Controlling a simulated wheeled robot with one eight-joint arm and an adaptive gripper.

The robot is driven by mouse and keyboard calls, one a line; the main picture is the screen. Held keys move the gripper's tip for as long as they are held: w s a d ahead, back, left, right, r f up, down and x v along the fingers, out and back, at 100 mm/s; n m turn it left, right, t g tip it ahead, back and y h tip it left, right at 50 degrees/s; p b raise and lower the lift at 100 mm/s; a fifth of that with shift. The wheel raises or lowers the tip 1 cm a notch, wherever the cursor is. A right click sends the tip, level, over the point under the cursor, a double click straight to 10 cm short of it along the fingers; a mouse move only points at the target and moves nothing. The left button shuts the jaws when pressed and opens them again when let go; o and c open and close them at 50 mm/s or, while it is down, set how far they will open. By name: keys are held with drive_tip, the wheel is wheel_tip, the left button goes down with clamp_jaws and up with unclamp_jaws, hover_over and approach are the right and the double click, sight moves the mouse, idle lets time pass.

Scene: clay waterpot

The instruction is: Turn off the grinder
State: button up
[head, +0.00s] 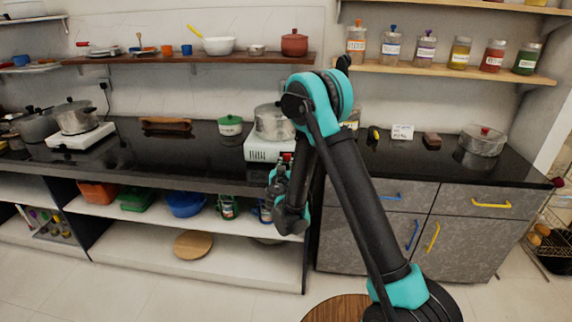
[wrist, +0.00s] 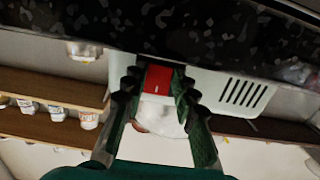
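The grinder (head: 259,152) is a white box with vent slots and a steel drum on top, on the black counter behind my arm. In the wrist view its white body (wrist: 228,88) shows upside down with a red switch (wrist: 158,78) on its face. My gripper (wrist: 157,86) is open, with one dark finger on each side of the red switch. I cannot tell whether the fingertips touch it. In the head view my gripper (head: 284,165) is in front of the grinder, and my arm hides the grinder's right side.
The black counter (head: 185,152) runs along the wall, with a green-lidded pot (head: 230,125) left of the grinder. A glass container (head: 482,140) stands at the right. A shelf of jars (head: 445,70) hangs above. The lower shelf holds a blue bowl (head: 185,204).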

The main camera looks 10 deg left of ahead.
drive_tip(key=o, duration=0.4)
drive_tip(key=shift+r, duration=0.1)
wheel_tip(320, 180, up, 10)
idle(0.6)
